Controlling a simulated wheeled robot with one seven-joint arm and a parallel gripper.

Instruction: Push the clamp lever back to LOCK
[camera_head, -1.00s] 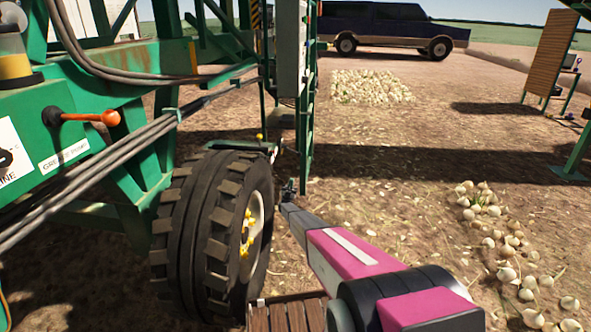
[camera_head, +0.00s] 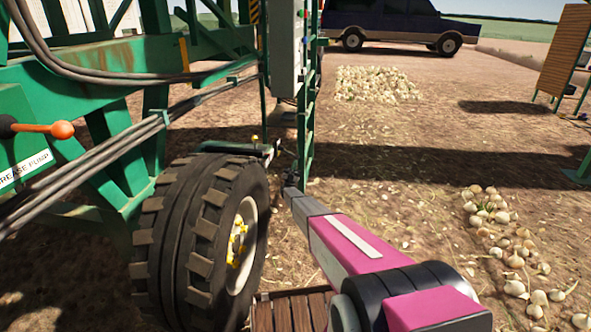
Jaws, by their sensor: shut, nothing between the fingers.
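A small upright lever with a yellow knob (camera_head: 255,139) stands on a bracket behind the top of the big tyre. It may be the clamp lever; no LOCK marking can be read. My arm reaches from the lower right toward the green upright frame. My gripper (camera_head: 291,180) is small and dark at its end, shut and empty, right of the tyre and below and right of the yellow knob. It appears apart from the knob, though the depth is hard to judge. The fingertips are hard to make out.
The big black tyre (camera_head: 207,240) stands close on the left. An orange-knobbed lever (camera_head: 62,130) sits above a grease pump label. A green upright frame (camera_head: 306,120) with a grey box stands beyond my gripper. Onions (camera_head: 490,208) lie on the ground at right; open ground lies between.

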